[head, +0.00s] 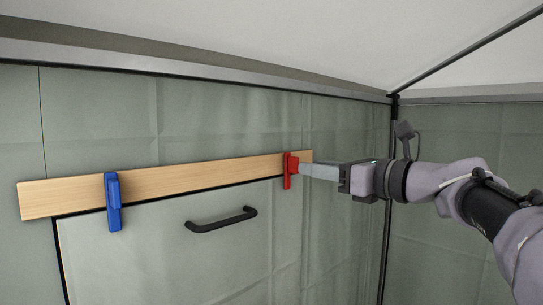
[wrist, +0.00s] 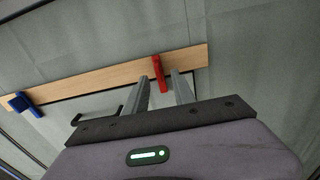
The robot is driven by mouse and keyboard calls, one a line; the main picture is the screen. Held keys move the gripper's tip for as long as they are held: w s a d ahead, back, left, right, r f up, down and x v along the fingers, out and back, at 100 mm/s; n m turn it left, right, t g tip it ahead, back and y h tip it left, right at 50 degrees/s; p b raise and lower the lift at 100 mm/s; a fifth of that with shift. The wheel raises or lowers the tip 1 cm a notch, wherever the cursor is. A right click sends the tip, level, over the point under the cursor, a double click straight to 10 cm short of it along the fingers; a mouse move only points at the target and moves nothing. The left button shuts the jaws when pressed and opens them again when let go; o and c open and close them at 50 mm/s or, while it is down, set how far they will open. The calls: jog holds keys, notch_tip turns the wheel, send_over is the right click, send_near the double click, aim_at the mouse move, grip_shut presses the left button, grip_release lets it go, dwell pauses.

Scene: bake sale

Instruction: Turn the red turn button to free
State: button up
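The red turn button (head: 287,172) is mounted near the right end of a wooden strip (head: 230,173). It hangs about upright, its lower end reaching below the strip over the top edge of the grey-green panel (head: 150,255). In the wrist view the red turn button (wrist: 159,74) shows in the gap between my fingertips. My gripper (head: 302,170) comes from the right with its fingertips close to the button. In the wrist view my gripper (wrist: 160,76) is open, its two fingers apart; I cannot tell whether either touches the button.
A blue turn button (head: 113,202) hangs upright at the left part of the strip, also crossing the panel's top edge. A black handle (head: 222,220) sits on the panel between the two buttons. A dark tent post (head: 387,230) stands behind my arm. The space below the red button is clear.

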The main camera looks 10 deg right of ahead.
aim_at(292, 172)
jog(key=x, duration=0.4)
jog(key=shift+s+p, duration=0.1)
jog(key=shift+p, duration=0.3)
jog(key=shift+s+r, duration=0.15)
jog(key=shift+s, duration=0.05)
grip_shut()
